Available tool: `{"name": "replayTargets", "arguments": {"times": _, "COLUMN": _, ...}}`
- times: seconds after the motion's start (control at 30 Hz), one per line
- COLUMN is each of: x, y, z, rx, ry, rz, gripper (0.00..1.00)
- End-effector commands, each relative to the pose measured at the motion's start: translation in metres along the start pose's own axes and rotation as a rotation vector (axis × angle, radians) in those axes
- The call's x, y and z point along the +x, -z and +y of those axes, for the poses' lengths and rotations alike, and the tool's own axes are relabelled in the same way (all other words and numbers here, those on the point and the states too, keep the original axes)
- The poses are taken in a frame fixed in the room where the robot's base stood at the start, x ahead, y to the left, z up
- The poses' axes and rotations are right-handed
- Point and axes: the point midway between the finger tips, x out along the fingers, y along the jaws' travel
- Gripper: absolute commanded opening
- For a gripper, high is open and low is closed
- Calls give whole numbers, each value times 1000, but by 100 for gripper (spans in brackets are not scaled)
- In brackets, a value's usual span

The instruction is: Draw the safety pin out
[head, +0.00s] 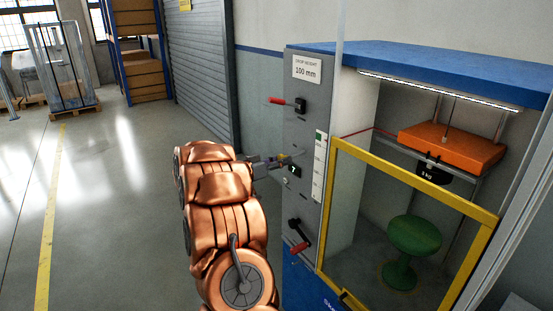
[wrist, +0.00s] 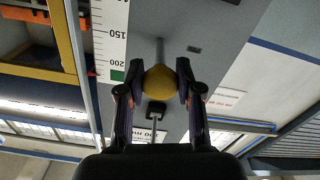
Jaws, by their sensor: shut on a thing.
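A round yellow knob (wrist: 160,82), which looks like the head of the safety pin, sits at the grey control panel (wrist: 215,25) in the upside-down wrist view. My gripper (wrist: 161,90) is shut on it, one finger on each side.
A red-handled lever (head: 278,100) is above my gripper and another (head: 299,246) below. Right of the panel, a yellow-framed guard (head: 400,184) stands before a green stool (head: 414,236) and an orange weight block (head: 450,145). The floor (head: 110,190) to the left is clear.

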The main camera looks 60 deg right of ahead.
Motion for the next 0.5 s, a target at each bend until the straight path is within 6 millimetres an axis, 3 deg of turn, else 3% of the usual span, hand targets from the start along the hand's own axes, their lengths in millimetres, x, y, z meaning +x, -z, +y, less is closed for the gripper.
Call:
{"name": "replayTargets", "arguments": {"times": 0.23, "x": -3, "y": -1, "z": -1, "rx": -1, "ry": 2, "rz": 0, "gripper": 0}}
{"name": "replayTargets", "arguments": {"times": 0.27, "x": -3, "y": -1, "z": -1, "rx": -1, "ry": 2, "rz": 0, "gripper": 36}}
{"name": "replayTargets", "arguments": {"times": 0.5, "x": -2, "y": -1, "z": 0, "rx": -1, "ry": 1, "rz": 0, "gripper": 61}}
